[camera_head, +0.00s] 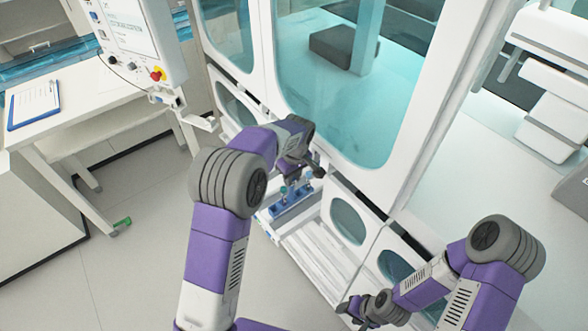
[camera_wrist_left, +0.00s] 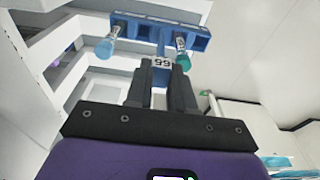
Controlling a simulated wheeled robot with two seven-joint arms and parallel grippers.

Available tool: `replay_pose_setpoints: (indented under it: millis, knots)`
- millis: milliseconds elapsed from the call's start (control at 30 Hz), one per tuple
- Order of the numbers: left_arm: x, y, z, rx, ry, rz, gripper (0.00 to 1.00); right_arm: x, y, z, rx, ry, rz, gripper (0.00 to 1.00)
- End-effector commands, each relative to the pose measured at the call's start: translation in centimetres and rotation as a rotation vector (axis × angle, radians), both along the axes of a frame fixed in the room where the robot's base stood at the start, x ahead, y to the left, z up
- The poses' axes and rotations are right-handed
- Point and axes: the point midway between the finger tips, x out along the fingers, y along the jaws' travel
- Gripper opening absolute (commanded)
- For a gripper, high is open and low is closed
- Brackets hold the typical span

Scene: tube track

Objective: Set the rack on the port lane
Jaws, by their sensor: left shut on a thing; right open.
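The blue rack (camera_head: 292,202) is at the far left part of the white track (camera_head: 318,262) in the head view. My left gripper (camera_head: 296,178) is shut on the rack from above. In the left wrist view, the rack (camera_wrist_left: 158,32) lies across the tips of my left gripper (camera_wrist_left: 160,72), by a small number label. I cannot tell whether the rack touches the track or which lane is the port lane. My right gripper (camera_head: 352,308) is open and empty at the track's near end.
A white-framed cabinet with teal glass (camera_head: 340,90) stands right behind the track.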

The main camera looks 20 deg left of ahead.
Motion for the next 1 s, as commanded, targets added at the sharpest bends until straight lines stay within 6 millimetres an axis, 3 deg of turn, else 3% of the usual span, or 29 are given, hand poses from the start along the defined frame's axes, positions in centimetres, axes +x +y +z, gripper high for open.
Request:
replay_pose_setpoints:
  millis: [600, 1000]
  knots:
    - [0.0, 0.0, -4.4, -0.001, 0.001, -0.001, 0.0, 0.0, 0.0, -3.4, 0.0, 0.001, 0.0, 0.53]
    - [0.0, -0.1, -4.9, -0.001, -0.001, -0.001, 0.0, 0.0, 0.0, -3.7, 0.0, 0.0, 0.0, 0.53]
